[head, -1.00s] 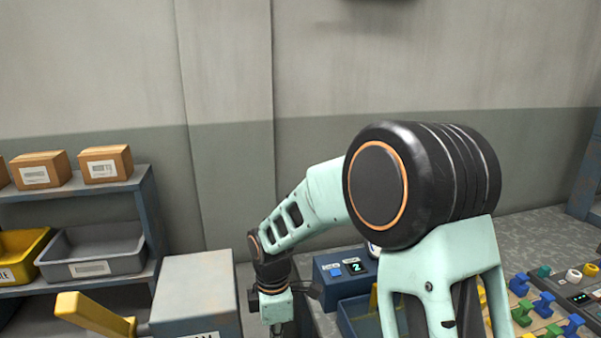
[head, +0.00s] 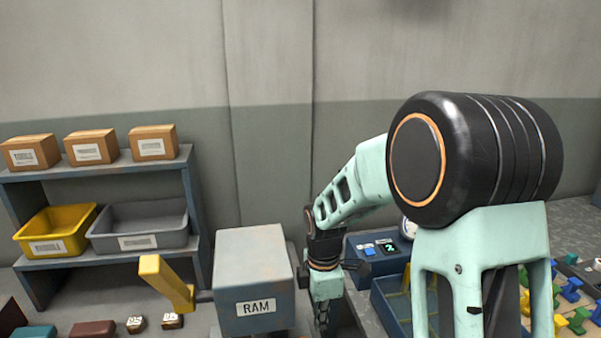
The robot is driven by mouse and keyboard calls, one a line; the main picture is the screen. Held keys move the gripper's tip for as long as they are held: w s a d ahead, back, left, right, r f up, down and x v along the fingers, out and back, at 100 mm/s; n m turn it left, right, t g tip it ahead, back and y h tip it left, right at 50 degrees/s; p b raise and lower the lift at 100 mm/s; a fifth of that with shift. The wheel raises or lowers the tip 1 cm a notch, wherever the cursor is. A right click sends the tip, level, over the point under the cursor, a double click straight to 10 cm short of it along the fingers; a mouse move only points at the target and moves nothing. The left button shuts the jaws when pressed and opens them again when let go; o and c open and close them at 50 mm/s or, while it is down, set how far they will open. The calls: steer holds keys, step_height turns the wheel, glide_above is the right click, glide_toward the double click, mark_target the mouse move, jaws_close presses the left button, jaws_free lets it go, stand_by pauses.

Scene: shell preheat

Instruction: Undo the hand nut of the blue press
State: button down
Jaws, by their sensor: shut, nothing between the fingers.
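A grey-blue block labelled RAM (head: 254,268) stands low in the middle of the head view; I cannot tell whether it belongs to the blue press. A yellow lever (head: 166,283) slants up just to its left. I cannot make out a hand nut in this view. My gripper (head: 322,318) points down just right of the RAM block, dark and partly cut off by the bottom edge. It is shut and empty. I cannot tell whether it touches anything.
A shelf (head: 194,230) at left holds cardboard boxes, a yellow bin (head: 56,232) and a grey bin (head: 140,222). Behind my arm is a blue unit (head: 367,266) with a green 2, and a blue tray (head: 385,305). Several coloured pieces (head: 575,315) lie at right.

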steer(key=shift+f+b, duration=2.3)
steer(key=shift+f, duration=1.15)
steer(key=shift+a, duration=0.2)
steer(key=shift+w+a+r+p, duration=0.1)
steer(key=shift+w+a+p, duration=0.1)
steer(key=shift+p, duration=0.4)
steer(key=shift+d, duration=0.25)
steer(key=shift+w+d, duration=0.1)
steer(key=shift+d, duration=0.1)
step_height(320, 180, up, 6)
steer(key=p, duration=0.5)
steer(key=shift+d, duration=0.1)
steer(key=shift+d, duration=0.1)
